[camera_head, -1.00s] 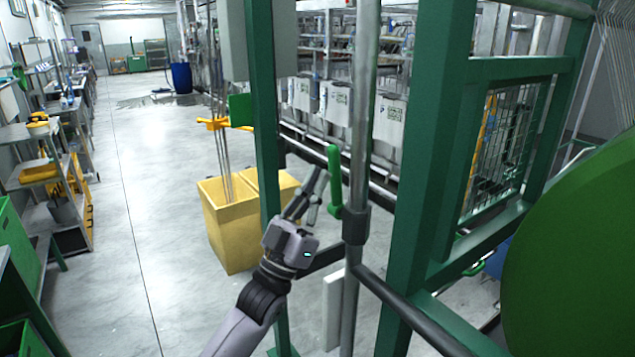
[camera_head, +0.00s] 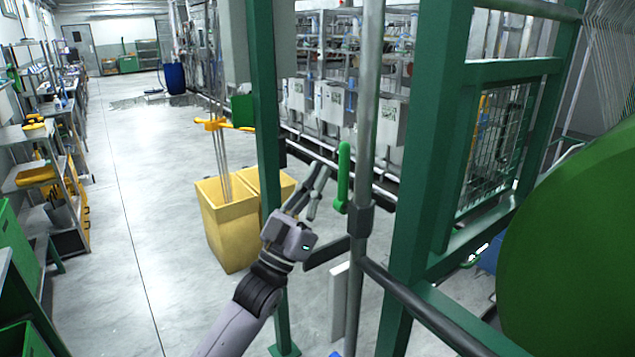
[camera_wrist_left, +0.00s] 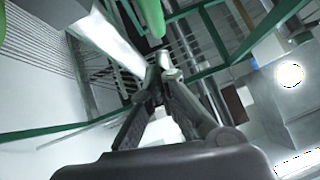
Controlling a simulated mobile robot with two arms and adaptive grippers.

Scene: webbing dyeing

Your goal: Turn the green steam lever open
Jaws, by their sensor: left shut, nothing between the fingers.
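The green steam lever (camera_head: 343,178) stands nearly upright beside a vertical grey pipe (camera_head: 366,110), near a dark collar on it. My left gripper (camera_head: 322,176) is just left of the lever, its fingers pointing up towards it. The fingers are shut with nothing between them. In the head view a small gap seems to show between fingertips and lever; contact is hard to tell. In the left wrist view the shut fingertips (camera_wrist_left: 163,72) are below a green rod end (camera_wrist_left: 152,15), which looks like the lever. My right gripper is out of view.
A green post (camera_head: 266,120) stands left of the gripper and a thick green frame post (camera_head: 428,150) right of the pipe. Yellow bins (camera_head: 230,225) stand behind the arm. A large green disc (camera_head: 575,235) fills the right side. Open floor lies left.

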